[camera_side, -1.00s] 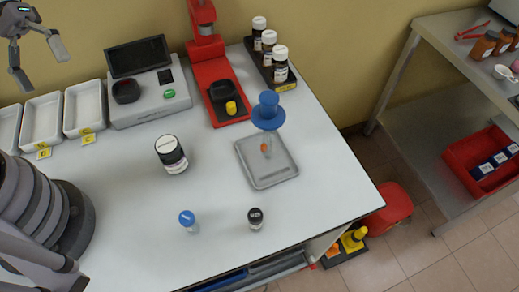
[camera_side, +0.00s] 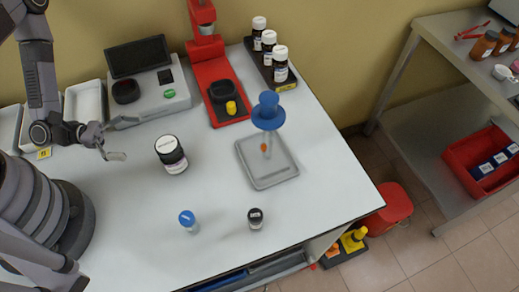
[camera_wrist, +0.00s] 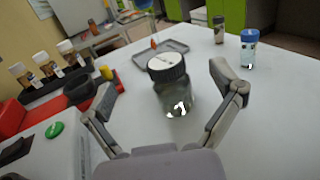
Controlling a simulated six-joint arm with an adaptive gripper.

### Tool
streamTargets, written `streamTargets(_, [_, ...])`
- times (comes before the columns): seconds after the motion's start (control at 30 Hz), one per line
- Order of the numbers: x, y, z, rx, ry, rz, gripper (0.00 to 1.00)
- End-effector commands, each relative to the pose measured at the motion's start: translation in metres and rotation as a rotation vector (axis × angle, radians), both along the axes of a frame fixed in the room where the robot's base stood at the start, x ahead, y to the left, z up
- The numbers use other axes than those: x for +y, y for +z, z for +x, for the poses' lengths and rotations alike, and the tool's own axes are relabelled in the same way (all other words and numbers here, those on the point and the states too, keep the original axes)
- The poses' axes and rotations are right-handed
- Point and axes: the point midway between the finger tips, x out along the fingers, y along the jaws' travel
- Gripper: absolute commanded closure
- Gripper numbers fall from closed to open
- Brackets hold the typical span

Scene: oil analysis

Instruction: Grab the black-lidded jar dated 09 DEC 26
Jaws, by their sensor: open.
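A large jar (camera_side: 171,155) with a black lid, white on top, stands upright on the bench. In the wrist view it is a clear jar (camera_wrist: 176,98) standing ahead of and between my spread fingers. A smaller dark-lidded jar (camera_side: 255,219) stands near the front edge; it also shows at the back of the wrist view (camera_wrist: 219,30). No date is readable on either. My gripper (camera_side: 125,139) is open and empty, just left of the large jar and apart from it.
A blue-lidded jar (camera_side: 189,222) stands near the front. A grey tray (camera_side: 280,177) with a blue funnel (camera_side: 268,111) is to the right. An instrument (camera_side: 150,88), a red stand (camera_side: 216,85) and a bottle rack (camera_side: 287,85) line the back.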

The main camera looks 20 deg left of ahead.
Motion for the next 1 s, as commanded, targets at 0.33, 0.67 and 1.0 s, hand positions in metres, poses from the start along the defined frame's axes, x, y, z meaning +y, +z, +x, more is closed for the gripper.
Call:
streamTargets(0.33, [-0.006, -0.067, 0.0, 0.001, -0.01, -0.001, 0.08])
streamTargets(0.67, [-0.025, -0.066, 0.007, -0.001, -0.009, 0.0, 0.08])
streamTargets(1.0, [-0.064, -0.065, 0.022, -0.002, -0.01, 0.001, 0.08])
